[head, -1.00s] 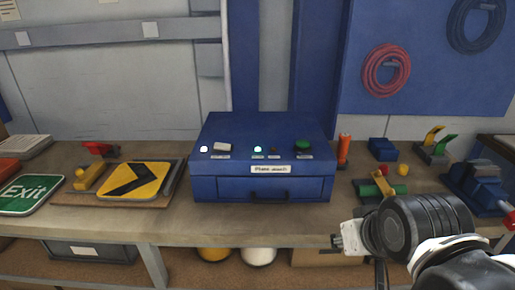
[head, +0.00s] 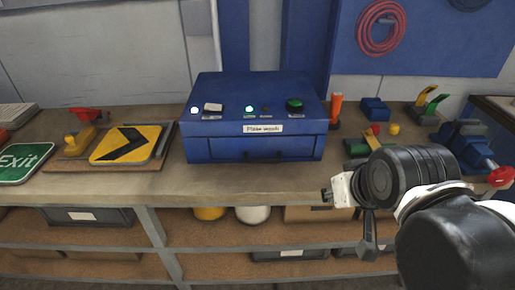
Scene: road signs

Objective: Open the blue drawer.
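The blue drawer (head: 222,150) is the front of a blue box (head: 298,94) that stands on the workbench. The drawer is shut, flush with the box, with a dark handle at the middle of its front. A white label, small lights, a white switch and a green button sit above it. My gripper (head: 366,238) is in front of the bench, to the right of the drawer and lower, apart from it. One dark finger hangs down; the rest is hidden by my arm, so I cannot tell its opening.
On the left lie a yellow arrow sign (head: 113,146) and a green Exit sign (head: 25,161). On the right stand an orange-handled tool (head: 336,107), coloured clamps and a blue vise (head: 461,140). The bench top (head: 230,186) before the drawer is clear.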

